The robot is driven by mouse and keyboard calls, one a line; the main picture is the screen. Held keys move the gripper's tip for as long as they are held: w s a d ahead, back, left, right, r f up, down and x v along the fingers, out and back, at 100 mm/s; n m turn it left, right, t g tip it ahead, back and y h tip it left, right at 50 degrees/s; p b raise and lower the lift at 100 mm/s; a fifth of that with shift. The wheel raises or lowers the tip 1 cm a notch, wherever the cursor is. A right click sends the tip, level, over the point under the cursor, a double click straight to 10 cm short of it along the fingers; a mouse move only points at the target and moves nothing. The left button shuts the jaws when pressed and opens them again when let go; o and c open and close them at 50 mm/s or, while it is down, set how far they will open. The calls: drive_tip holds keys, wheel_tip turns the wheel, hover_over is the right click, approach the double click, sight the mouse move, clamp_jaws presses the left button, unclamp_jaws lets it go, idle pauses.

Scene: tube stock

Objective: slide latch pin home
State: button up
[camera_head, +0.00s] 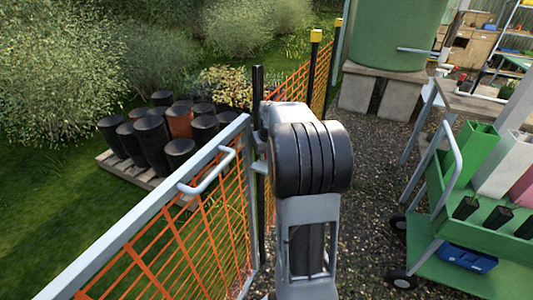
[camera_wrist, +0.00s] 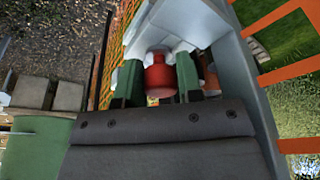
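In the wrist view, the red knob of the latch pin (camera_wrist: 159,77) sits between the two green fingers of my gripper (camera_wrist: 160,82). The fingers look closed against both sides of the knob. Pale metal latch parts (camera_wrist: 150,38) show just beyond it, against the grey gate frame (camera_wrist: 240,75). How far the pin sits in its latch is hidden. In the head view, the gate (camera_head: 150,215) has a grey frame, orange mesh and a pale handle (camera_head: 209,177). My arm covers the latch and gripper there.
Black pots (camera_head: 150,135) stand on a pallet (camera_head: 115,162) on the grass beyond the gate. A green tank (camera_head: 395,35) on concrete blocks (camera_head: 357,92) stands behind. A green cart (camera_head: 460,265) with planters is at right. Gravel (camera_head: 370,190) lies open between cart and gate.

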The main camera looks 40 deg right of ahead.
drive_tip(key=o, duration=0.5)
drive_tip(key=shift+c, duration=0.2)
drive_tip(key=p+v, duration=0.1)
drive_tip(key=v, duration=1.3)
drive_tip(key=shift+a+f, duration=0.1)
drive_tip(key=shift+f, duration=0.05)
